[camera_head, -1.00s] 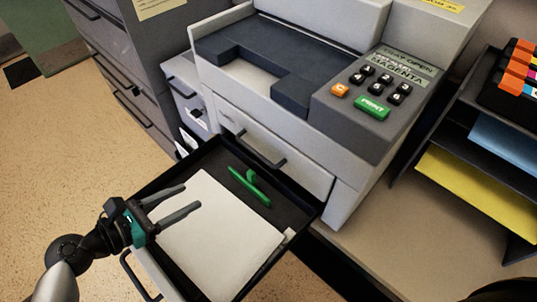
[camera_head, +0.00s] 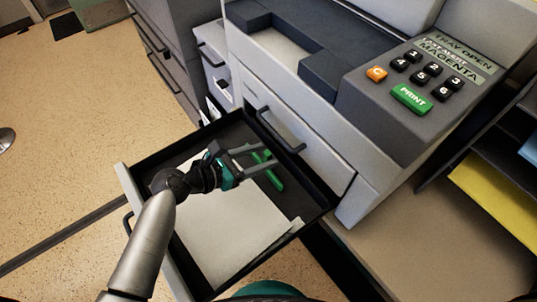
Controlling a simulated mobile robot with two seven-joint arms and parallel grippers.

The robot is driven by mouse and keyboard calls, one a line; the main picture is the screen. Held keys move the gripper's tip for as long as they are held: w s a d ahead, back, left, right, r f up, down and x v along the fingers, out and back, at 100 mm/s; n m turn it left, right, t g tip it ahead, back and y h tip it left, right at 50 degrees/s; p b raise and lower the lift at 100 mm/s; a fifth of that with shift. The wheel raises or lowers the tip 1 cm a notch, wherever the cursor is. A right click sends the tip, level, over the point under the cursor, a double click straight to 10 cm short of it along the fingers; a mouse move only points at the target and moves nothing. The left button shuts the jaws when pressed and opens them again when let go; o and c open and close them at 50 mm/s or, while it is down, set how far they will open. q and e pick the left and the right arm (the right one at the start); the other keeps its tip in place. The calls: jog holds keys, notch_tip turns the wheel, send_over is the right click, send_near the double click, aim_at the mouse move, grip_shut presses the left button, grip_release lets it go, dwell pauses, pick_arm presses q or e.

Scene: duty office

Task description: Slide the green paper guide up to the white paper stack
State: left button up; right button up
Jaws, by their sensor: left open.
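The green paper guide (camera_head: 276,180) lies in the open paper tray (camera_head: 313,207), toward the printer side, with a dark gap between it and the paper. The white paper stack (camera_head: 232,226) fills the near part of the tray. My left gripper (camera_head: 270,156) is open above the tray, its fingers reaching over the guide and hiding part of it. I cannot tell whether the fingers touch the guide. My left forearm covers part of the paper and the tray's left side. My right gripper is not in view.
The printer (camera_head: 320,151) stands behind the tray, with a button panel (camera_head: 425,80) at its right. Grey drawer cabinets (camera_head: 165,45) stand at the left. A dark shelf with yellow paper (camera_head: 497,205) is at the right. Open floor lies left.

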pick_arm(q)
jog(key=shift+x, duration=1.3)
jog(key=shift+c, duration=0.4)
grip_shut()
